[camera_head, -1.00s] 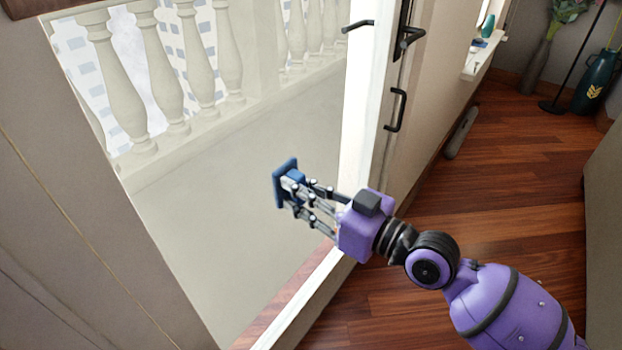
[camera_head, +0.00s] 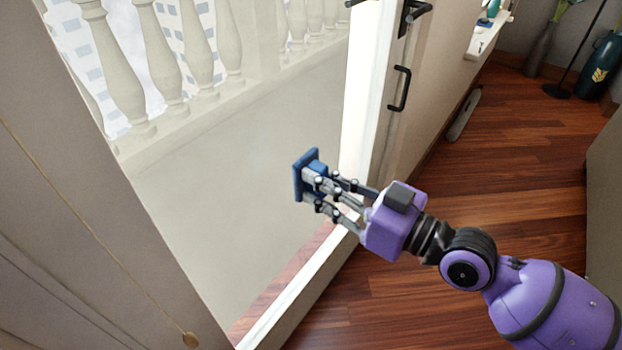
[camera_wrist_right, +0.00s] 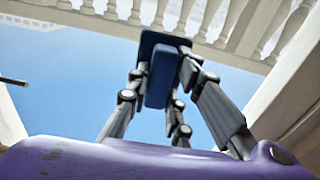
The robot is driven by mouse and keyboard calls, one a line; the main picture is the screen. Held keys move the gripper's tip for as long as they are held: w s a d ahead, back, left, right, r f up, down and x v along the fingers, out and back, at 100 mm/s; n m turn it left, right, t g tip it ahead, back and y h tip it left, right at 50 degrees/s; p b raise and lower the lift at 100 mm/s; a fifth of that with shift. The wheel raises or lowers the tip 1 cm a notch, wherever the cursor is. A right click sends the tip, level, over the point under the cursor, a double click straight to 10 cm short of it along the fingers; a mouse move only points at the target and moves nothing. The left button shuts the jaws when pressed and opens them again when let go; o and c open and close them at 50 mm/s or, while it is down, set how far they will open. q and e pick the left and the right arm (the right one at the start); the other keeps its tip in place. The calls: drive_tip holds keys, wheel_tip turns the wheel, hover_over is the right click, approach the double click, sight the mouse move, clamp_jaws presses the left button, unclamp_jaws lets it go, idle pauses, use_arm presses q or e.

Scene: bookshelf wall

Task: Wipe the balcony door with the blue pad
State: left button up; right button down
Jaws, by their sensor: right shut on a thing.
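My right gripper (camera_head: 322,188) is shut on the blue pad (camera_head: 300,180), holding it by its raised block. The pad's flat face is turned left, toward the door's glass area. I cannot tell whether it touches the glass. In the right wrist view the pad (camera_wrist_right: 160,78) sits between the fingers (camera_wrist_right: 165,88). The balcony door (camera_head: 362,130) has a white frame edge with black handles (camera_head: 401,88). Through its pane the balcony floor and stone balusters show. My left gripper is not in view.
A brown curtain or panel (camera_head: 80,200) with a cord fills the left side. The wooden floor (camera_head: 500,180) at right is mostly clear. A dark green vase (camera_head: 601,65) and a plant pot stand at the far right, near a white sill (camera_head: 487,38).

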drive_tip(key=shift+s+d, duration=0.25)
drive_tip(key=shift+d, duration=0.05)
drive_tip(key=b+v, duration=0.1)
drive_tip(key=v, duration=0.2)
idle(0.4)
idle(0.8)
